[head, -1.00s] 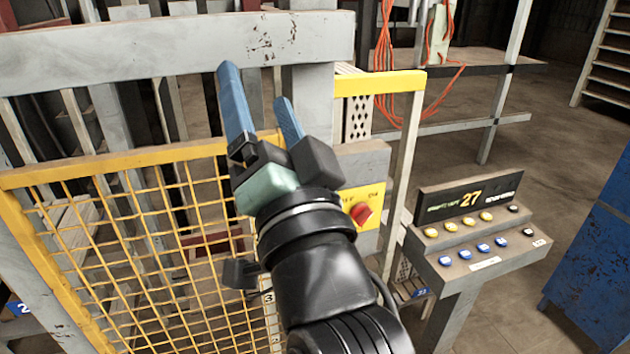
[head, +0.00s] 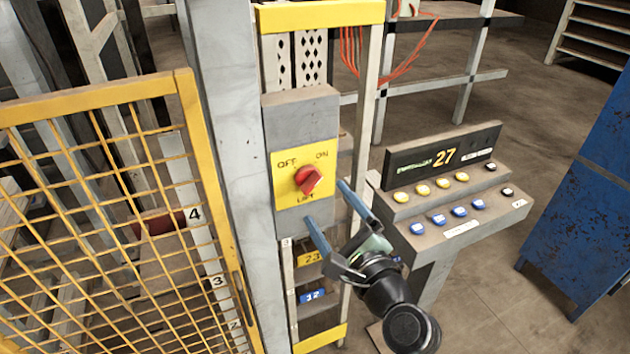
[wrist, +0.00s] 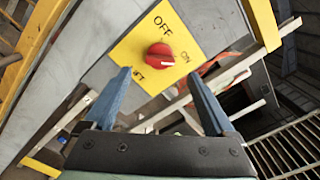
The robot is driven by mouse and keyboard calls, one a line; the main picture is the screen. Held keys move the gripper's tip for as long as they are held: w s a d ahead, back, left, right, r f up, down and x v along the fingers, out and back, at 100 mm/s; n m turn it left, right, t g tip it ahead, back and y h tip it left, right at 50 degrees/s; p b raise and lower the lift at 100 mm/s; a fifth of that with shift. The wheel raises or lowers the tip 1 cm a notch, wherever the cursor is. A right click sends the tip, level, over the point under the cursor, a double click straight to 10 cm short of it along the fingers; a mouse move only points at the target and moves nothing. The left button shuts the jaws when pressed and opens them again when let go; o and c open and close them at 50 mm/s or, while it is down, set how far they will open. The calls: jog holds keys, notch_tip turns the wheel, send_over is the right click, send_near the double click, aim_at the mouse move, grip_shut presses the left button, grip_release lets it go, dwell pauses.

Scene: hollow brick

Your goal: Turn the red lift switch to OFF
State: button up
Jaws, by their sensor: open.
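The red lift switch (head: 308,180) is a rotary knob on a yellow plate (head: 287,200) marked OFF at upper left, ON at upper right and LIFT below. The plate is on a grey box on a post. In the wrist view the red knob (wrist: 159,55) lies ahead, between and beyond the fingertips, and its pale mark appears to face ON. My gripper (head: 326,203) is open, with two blue fingers just below and right of the knob in the head view. In the wrist view my gripper (wrist: 158,73) is empty and appears not to touch the knob.
A yellow mesh gate (head: 120,215) and a grey post (head: 235,150) stand left of the switch. A console (head: 455,205) with yellow and blue buttons and a display reading 27 stands at right. A blue cabinet (head: 585,190) is farther right. Orange cables hang behind.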

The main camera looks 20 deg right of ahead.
aim_at(314, 187)
jog(key=w+p, duration=0.1)
jog(key=w, duration=0.6)
jog(key=shift+s, duration=0.1)
jog(key=c, duration=1.4)
